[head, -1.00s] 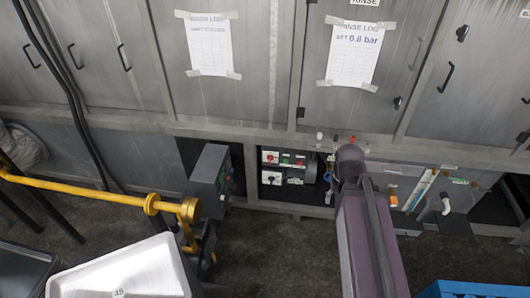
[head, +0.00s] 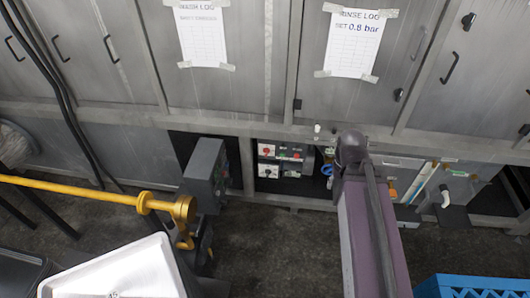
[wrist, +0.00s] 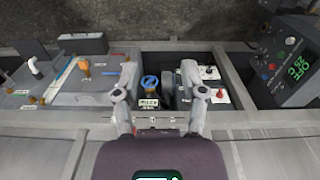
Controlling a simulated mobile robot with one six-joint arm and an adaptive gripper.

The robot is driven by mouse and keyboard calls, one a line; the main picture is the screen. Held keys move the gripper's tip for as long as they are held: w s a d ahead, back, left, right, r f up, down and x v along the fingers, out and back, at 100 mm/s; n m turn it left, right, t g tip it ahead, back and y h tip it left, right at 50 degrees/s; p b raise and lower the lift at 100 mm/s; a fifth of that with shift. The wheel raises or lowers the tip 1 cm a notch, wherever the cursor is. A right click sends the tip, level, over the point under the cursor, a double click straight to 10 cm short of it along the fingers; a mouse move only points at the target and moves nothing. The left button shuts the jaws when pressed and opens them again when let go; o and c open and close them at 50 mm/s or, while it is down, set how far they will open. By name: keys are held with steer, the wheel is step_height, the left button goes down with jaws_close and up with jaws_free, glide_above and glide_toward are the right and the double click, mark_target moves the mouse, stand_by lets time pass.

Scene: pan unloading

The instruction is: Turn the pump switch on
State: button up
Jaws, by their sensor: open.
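Small white switch boxes sit in the open recess under the cabinets in the head view. The upper one has a red knob (head: 267,150), the lower one a dark knob (head: 267,171). I cannot read which is the pump switch. My arm hides part of the recess in the head view.
A grey control box (head: 205,172) stands left of the recess; its display (wrist: 298,65) shows in the wrist view. A yellow pipe (head: 90,192), a white tray (head: 115,270) and a blue crate (head: 470,287) are nearer. Valves and pipes (wrist: 85,68) crowd the other side.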

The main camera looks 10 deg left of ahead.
steer(key=w+f+n+t+h+b, duration=0.4)
steer(key=w+f+n+b, duration=0.2)
steer(key=w+f+b, duration=0.5)
steer(key=n+t+y+b, duration=0.3)
steer(key=n+t+b, duration=1.1)
steer(key=n+b, duration=2.05)
glide_toward(266, 153)
steer(key=shift+s+r+m+b, duration=0.1)
steer(key=shift+s+m+b, duration=0.6)
steer(key=shift+m+b, duration=0.55)
steer(key=shift+s+m+b, duration=0.7)
steer(key=shift+m+b, duration=0.5)
steer(key=shift+w, duration=0.1)
steer(key=shift+w+d, duration=0.1)
steer(key=shift+w, duration=3.3)
steer(key=shift+w+d, duration=0.15)
steer(key=shift+w, duration=3.25)
